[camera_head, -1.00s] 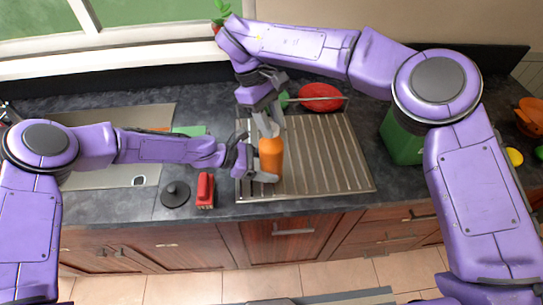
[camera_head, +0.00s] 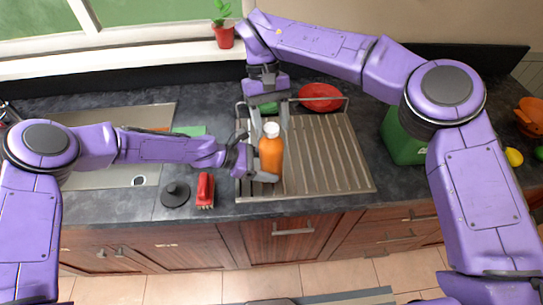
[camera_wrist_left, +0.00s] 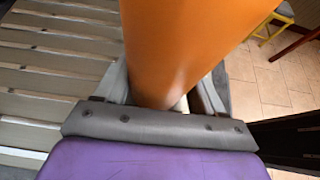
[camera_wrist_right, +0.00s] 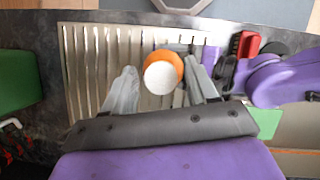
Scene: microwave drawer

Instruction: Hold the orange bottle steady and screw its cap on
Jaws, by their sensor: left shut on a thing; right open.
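The orange bottle (camera_head: 271,155) stands upright on the ribbed metal drainer, with a white cap (camera_head: 271,130) on its top. In the right wrist view the cap (camera_wrist_right: 161,77) covers most of the bottle's top. I cannot tell whether it is fully tightened. My left gripper (camera_head: 262,163) is shut on the bottle's body from the left; the bottle (camera_wrist_left: 185,45) fills the middle of the left wrist view between the fingers. My right gripper (camera_wrist_right: 160,85) is open above and behind the bottle, its fingers on either side of the cap and apart from it.
The drainer (camera_head: 335,165) has free room right of the bottle. A red brush (camera_head: 205,190) and a dark round lid (camera_head: 175,194) lie to the left.

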